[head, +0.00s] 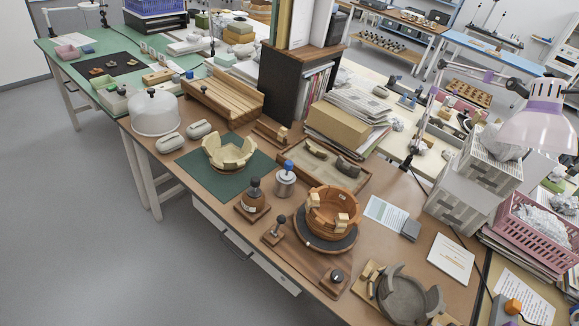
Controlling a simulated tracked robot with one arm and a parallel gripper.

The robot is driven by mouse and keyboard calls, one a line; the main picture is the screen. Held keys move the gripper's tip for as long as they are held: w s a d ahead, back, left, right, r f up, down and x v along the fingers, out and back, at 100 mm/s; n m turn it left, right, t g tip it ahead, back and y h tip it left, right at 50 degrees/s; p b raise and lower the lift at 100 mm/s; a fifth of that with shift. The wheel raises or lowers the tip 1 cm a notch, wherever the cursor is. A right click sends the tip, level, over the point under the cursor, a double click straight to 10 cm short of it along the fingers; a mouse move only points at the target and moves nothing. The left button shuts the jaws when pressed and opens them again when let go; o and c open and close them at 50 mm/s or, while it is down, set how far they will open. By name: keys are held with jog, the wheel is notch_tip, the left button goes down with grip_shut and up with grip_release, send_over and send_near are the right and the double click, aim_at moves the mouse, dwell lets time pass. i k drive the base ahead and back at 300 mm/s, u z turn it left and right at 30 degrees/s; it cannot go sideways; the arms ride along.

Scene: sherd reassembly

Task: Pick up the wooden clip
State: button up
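Small pale wooden blocks that look like clips sit on the rim of an orange-brown broken pot (332,215). One wooden clip (342,219) is on its right front rim, another (312,199) on its left rim. The pot stands on a dark round turntable (322,243) on the brown bench. Another small pale wooden piece (283,133) stands by a wooden strip behind the green mat; I cannot tell whether it is a clip. My gripper is not in view.
A cream pot (229,154) stands on a green mat (197,167). A blue-capped metal jar (286,181), a brown knobbed jar (255,197) and a grey pot (407,296) stand around the turntable. A sherd tray (352,176) lies behind. Floor at left is clear.

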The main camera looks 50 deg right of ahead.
aim_at(312, 201)
jog(key=u, duration=0.05)
jog(key=i, duration=1.4)
jog(key=z, duration=1.7)
